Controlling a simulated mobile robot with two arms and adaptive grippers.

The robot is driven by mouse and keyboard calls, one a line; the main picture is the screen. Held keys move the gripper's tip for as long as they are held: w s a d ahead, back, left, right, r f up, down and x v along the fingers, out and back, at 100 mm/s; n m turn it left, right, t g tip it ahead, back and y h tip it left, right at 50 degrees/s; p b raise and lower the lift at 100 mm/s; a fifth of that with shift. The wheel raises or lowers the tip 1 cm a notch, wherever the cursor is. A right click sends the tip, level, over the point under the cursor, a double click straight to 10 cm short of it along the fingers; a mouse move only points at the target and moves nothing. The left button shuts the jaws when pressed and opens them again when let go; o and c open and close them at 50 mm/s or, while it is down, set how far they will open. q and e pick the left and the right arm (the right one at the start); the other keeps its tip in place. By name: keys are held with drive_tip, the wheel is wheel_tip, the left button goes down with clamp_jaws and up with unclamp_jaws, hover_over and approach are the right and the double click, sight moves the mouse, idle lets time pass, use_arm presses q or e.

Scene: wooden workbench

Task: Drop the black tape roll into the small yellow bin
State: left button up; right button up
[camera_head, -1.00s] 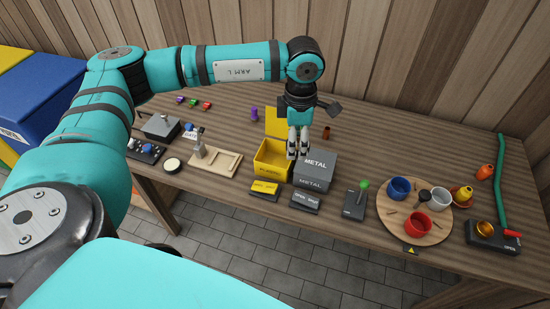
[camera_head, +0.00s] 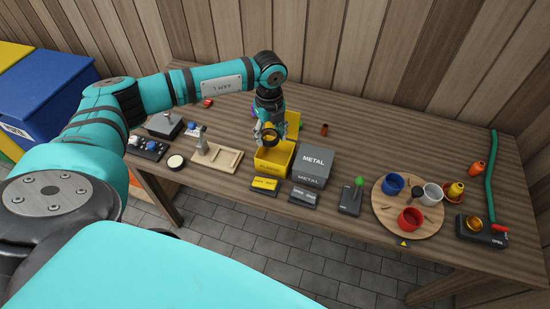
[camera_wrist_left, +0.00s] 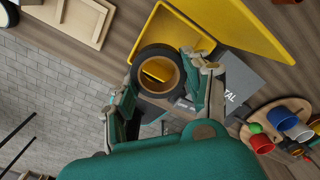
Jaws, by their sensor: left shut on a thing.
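My left gripper (camera_head: 270,139) is shut on the black tape roll (camera_head: 269,132), above the small yellow bin (camera_head: 273,164). The bin stands on the workbench with its yellow lid (camera_head: 293,123) raised at the back. In the left wrist view the roll (camera_wrist_left: 138,67) is a black ring with a tan inner core, between the fingers of the gripper (camera_wrist_left: 158,83). The yellow bin (camera_wrist_left: 172,27) lies beyond it there, and yellow shows through the ring's hole. The right gripper is not in view.
A grey METAL bin (camera_head: 314,162) stands right beside the yellow one. A wooden fixture (camera_head: 217,154) is to the left. A round board (camera_head: 383,211) with cups is farther right.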

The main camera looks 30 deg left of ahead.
use_arm(q)
wheel_tip(320, 180, down, 4)
drive_tip(key=b, duration=0.2)
drive_tip(key=shift+f+b, duration=0.15)
drive_tip(key=shift+b, duration=0.25)
drive_tip(key=shift+f+b, duration=0.4)
drive_tip(key=shift+f, duration=0.25)
drive_tip(key=o, duration=1.2)
drive_tip(key=shift+r, duration=0.25)
wheel_tip(320, 180, up, 12)
drive_tip(key=shift+f, duration=0.2)
